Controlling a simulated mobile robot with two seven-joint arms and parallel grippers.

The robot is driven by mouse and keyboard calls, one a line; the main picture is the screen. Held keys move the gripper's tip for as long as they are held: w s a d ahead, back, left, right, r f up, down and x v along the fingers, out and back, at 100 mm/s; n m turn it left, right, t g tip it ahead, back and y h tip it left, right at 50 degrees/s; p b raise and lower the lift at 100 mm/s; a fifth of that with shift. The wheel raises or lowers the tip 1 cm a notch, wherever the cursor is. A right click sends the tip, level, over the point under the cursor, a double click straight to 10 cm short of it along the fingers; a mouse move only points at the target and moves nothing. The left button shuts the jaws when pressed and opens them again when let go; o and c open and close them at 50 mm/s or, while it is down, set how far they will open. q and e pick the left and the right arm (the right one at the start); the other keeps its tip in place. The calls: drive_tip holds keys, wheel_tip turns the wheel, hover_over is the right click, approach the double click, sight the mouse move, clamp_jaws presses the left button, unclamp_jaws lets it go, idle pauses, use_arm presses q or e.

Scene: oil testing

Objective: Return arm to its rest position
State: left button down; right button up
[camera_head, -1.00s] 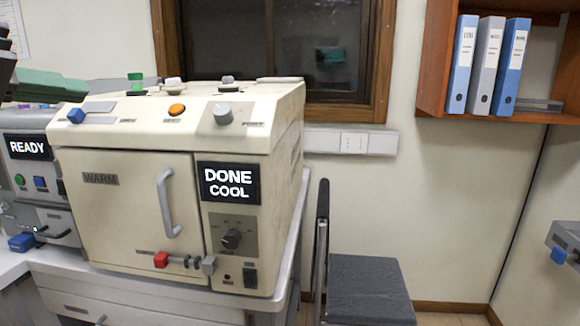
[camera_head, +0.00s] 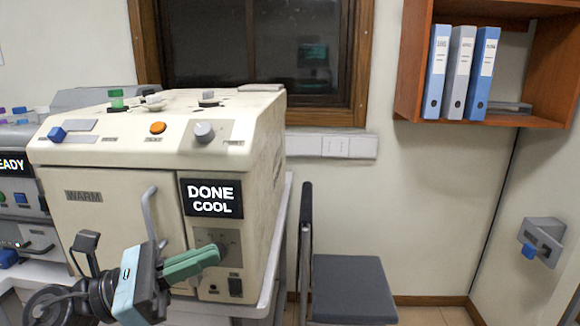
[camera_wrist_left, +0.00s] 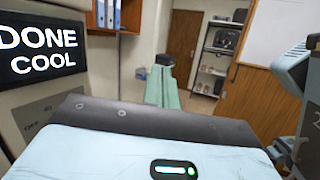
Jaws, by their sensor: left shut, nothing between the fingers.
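My left gripper (camera_head: 192,263) is in front of the lower part of the cream oven-like machine (camera_head: 110,215) in the head view. Its green fingers are shut together and empty, pointing right across the control panel. In the left wrist view the closed fingers (camera_wrist_left: 163,85) point away from the camera into the room. The machine's display (camera_head: 211,197) reads DONE COOL, and its door, marked WARM, looks closed. The gripper partly hides the lower door and the dial. Whether it touches the machine I cannot tell.
A chair (camera_head: 350,290) stands right of the machine. A wall shelf (camera_head: 560,60) with binders (camera_head: 462,72) hangs at upper right. A grey wall fixture (camera_head: 541,240) is at far right. Another machine (camera_head: 15,200) stands at the left edge. In the wrist view, open floor lies beyond the fingers.

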use_arm(q)
drive_tip(key=s+a+f+n+t+y+p, duration=0.15)
drive_tip(key=f+n+t+y, duration=0.25)
drive_tip(key=f+n, duration=0.55)
drive_tip(key=s+a+f+n+t+y, duration=0.1)
drive_tip(key=a+f+n+t+y, duration=0.35)
drive_tip(key=n, duration=0.85)
drive_tip(key=s+a+f+n+t+y+p, duration=0.15)
drive_tip(key=f+n+y, duration=0.35)
drive_tip(key=f+n, duration=0.65)
drive_tip(key=s+f+n+g+y, duration=0.2)
drive_tip(key=s+f+n+g, duration=0.2)
drive_tip(key=s+f+n, duration=0.3)
drive_tip(key=s+f+n+g+y, duration=0.2)
drive_tip(key=s+f+n+g, duration=0.2)
drive_tip(key=s+f+n, duration=0.4)
drive_tip(key=s+f+p, duration=0.1)
drive_tip(key=s+f, duration=0.4)
drive_tip(key=s, duration=0.4)
drive_tip(key=shift+s+f, duration=0.25)
drive_tip(key=shift+s, duration=0.15)
use_arm(e)
drive_tip(key=shift+t, duration=0.5)
drive_tip(key=w+r, duration=0.1)
drive_tip(key=r, duration=0.2)
drive_tip(key=w+r, duration=0.1)
drive_tip(key=shift+w+d+r, duration=0.2)
drive_tip(key=shift+w+r, duration=0.1)
drive_tip(key=shift+r, duration=0.1)
